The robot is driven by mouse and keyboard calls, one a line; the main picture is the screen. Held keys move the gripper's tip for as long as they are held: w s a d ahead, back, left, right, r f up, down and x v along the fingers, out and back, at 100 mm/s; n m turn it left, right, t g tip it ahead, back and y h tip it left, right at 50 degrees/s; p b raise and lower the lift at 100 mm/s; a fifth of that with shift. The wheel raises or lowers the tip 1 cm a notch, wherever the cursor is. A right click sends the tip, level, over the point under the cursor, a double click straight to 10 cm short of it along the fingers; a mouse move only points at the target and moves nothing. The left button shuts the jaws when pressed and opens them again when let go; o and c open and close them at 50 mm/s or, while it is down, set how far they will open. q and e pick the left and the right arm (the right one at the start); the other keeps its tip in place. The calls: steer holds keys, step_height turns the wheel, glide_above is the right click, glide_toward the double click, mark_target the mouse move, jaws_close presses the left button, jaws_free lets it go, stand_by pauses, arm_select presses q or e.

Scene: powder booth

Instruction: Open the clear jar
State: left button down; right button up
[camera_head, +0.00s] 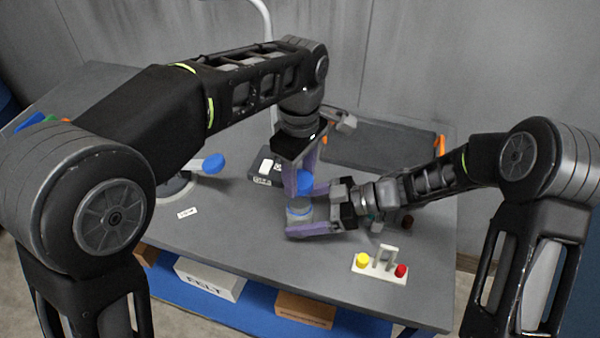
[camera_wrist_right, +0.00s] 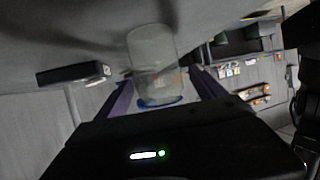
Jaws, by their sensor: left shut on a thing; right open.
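The clear jar (camera_head: 299,213) stands on the grey table between the fingers of my right gripper (camera_head: 308,209), with some blue showing on it. In the right wrist view the jar (camera_wrist_right: 155,62) is see-through and pale, with a blue edge at its lower end. My right gripper is open, one finger on each side of the jar; I cannot tell whether they touch it. My left gripper (camera_head: 303,172) points down from above and is shut on a blue lid (camera_head: 305,183) just over the jar. I cannot tell whether lid and jar touch.
A white holder with a yellow knob (camera_head: 362,260) and a red knob (camera_head: 401,270) lies at the front right. A dark box (camera_head: 262,180) is left of the jar. A round stand with a blue disc (camera_head: 213,164) is further left. A dark mat (camera_head: 380,150) lies behind.

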steer(key=shift+d, duration=0.1)
steer(key=v, duration=1.1)
steer(key=shift+d+r+b, duration=0.15)
steer(key=shift+d+b, duration=0.25)
